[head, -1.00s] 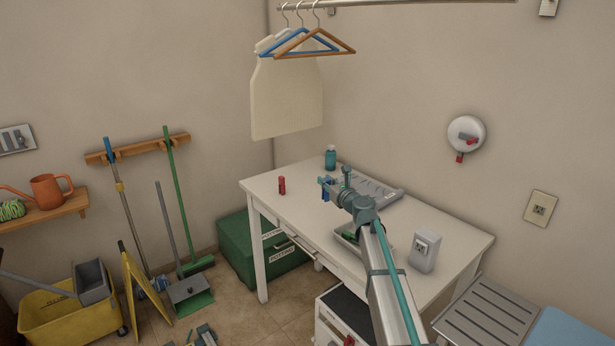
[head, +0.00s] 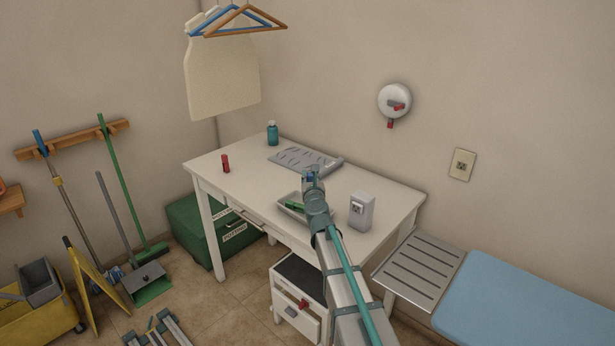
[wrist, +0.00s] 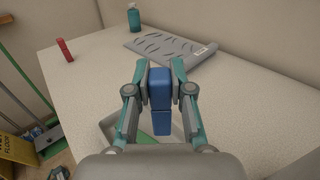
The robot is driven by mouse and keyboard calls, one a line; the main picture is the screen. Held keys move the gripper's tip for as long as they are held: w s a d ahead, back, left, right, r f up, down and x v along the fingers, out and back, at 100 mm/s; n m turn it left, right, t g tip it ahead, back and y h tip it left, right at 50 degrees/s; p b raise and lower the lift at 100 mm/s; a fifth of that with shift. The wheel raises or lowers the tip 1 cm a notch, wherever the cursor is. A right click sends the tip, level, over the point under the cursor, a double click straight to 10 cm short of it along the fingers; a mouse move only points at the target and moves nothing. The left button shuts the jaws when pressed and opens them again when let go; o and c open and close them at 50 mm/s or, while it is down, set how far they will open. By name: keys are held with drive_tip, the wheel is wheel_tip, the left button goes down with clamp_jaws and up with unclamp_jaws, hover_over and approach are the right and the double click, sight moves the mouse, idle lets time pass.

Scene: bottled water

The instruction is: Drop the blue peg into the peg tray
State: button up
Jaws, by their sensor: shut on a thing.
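My gripper (wrist: 160,75) is shut on the blue peg (wrist: 160,92), which hangs between the two fingers in the wrist view. In the head view my gripper (head: 312,174) is above the table near the peg tray, and the peg is mostly hidden there. The peg tray (head: 282,208) is a shallow pale grey tray on the table's front part, with a green peg (head: 294,206) in it. In the wrist view the tray (wrist: 107,128) is below and partly behind the gripper. A red peg (head: 225,163) stands upright on the table at the left.
The white table (head: 255,185) also holds a teal bottle (head: 272,134), a grey slotted mat (head: 305,159) at the back and a grey box (head: 361,210) right of the tray. The table's left part is mostly clear. A slatted bench (head: 420,270) is at the right.

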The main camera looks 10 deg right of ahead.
drive_tip(key=shift+f+b, duration=1.4)
drive_tip(key=shift+f, duration=0.45)
drive_tip(key=o, duration=0.9)
drive_tip(key=s, duration=1.2)
drive_tip(key=shift+a, duration=0.45)
